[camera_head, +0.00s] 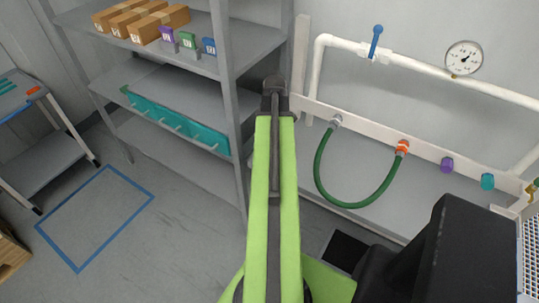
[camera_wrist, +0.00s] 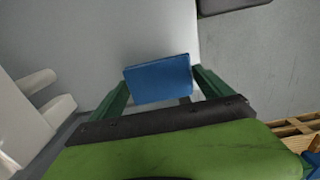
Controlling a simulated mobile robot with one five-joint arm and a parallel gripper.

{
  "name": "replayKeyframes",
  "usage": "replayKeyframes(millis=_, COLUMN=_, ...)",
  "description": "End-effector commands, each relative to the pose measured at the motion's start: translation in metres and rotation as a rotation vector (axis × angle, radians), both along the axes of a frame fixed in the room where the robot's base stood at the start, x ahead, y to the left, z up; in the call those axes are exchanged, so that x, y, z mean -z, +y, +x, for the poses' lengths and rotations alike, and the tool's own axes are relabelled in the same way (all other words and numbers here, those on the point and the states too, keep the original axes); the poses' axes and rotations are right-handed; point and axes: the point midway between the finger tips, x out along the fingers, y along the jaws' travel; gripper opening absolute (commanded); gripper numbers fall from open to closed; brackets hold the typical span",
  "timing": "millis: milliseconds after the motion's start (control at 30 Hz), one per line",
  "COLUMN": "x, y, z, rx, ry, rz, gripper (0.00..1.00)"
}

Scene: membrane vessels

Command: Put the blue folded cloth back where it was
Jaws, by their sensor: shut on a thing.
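My gripper (camera_wrist: 160,84) shows in the wrist view, with its two green fingers on either side of the blue folded cloth (camera_wrist: 158,76). It is shut on the cloth, which looks like a flat blue block between the fingers. Pale grey surfaces show behind the cloth; I cannot tell how far off they are. In the head view my green arm stretches away up the middle, and neither the gripper nor the cloth can be made out there.
A grey shelf unit (camera_head: 226,75) stands left of my arm, with cardboard boxes (camera_head: 128,20), small coloured boxes and a teal rack (camera_head: 175,123). Right are white pipes, a gauge (camera_head: 464,58) and a green hose (camera_head: 350,205). A blue-taped floor square (camera_head: 82,268) encloses clear floor. A trolley (camera_head: 48,165) stands far left.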

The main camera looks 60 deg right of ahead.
Motion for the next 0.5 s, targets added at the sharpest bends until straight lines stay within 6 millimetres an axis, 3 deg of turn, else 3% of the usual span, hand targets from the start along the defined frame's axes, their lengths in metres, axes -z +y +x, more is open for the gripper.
replayKeyframes(millis=100, x=0.01, y=0.0, z=0.015, rx=0.0, ry=0.0, rz=0.0, gripper=0.52)
replayKeyframes(millis=300, x=0.013, y=0.001, z=0.017, rx=0.001, ry=0.0, rz=0.0, gripper=0.52)
replayKeyframes(millis=500, x=0.047, y=0.002, z=0.017, rx=0.0, ry=0.0, rz=0.0, gripper=0.52)
